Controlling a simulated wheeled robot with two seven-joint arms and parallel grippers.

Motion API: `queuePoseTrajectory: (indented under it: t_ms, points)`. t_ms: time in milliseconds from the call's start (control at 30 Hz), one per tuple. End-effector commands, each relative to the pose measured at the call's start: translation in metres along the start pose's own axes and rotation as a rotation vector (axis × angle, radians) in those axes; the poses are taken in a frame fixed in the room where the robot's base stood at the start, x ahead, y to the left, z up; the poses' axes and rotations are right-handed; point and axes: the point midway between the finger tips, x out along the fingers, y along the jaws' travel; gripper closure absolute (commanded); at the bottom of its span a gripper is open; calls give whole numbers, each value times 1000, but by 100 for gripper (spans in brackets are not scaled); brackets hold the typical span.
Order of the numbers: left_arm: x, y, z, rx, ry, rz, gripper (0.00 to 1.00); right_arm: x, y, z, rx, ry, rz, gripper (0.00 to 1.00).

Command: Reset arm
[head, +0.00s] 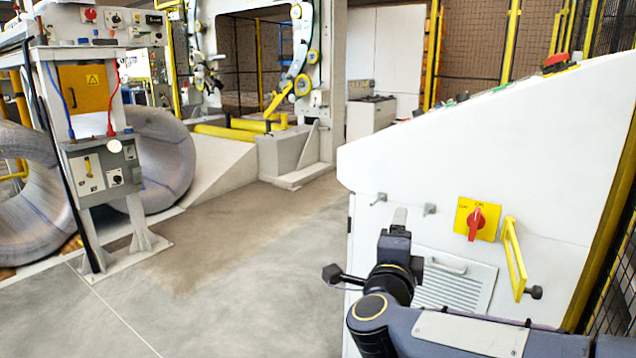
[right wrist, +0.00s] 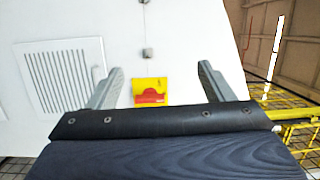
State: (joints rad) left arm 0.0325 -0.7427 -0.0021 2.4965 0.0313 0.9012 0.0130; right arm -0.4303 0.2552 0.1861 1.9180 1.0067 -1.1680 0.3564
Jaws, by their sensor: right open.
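My right arm (head: 460,333) reaches in from the lower right of the head view. Its gripper (head: 399,216) points up in front of the white cabinet (head: 400,165), left of the yellow plate with a red rotary switch (head: 476,219). In the right wrist view the gripper (right wrist: 160,75) is open, with its two grey fingers wide apart and nothing between them. The yellow plate with the red switch (right wrist: 150,92) shows beyond the fingers, apart from them. My left gripper is in neither view.
A yellow handle (head: 514,258) and a vent grille (head: 455,285) are on the cabinet near my right arm. A grey control post (head: 100,160) stands at the left beside large wire coils (head: 160,155). The concrete floor (head: 220,270) between is clear.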

Motion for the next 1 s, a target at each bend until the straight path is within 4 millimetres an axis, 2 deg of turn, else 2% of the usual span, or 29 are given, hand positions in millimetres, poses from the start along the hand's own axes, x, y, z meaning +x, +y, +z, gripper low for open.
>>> queuePoseTrajectory:
  t_ms: [200, 267, 367, 467, 700, 800, 1000]
  points:
    - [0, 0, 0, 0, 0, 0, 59, -6, -10, -13, -117, -207, -34, 25]
    - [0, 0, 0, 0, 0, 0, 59, -13, -10, -17, -173, -283, -41, 25]
    - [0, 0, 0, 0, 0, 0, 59, -35, -1, -27, -306, -439, -40, 25]
    - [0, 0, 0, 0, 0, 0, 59, -69, 24, -41, -481, -613, -7, 25]
    - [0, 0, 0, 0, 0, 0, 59, -166, 116, -87, -848, -954, 187, 25]
    - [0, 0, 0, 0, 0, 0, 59, -198, 145, -105, -938, -1046, 270, 25]
    - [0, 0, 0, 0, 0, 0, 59, -252, 190, -137, -1058, -1186, 429, 25]
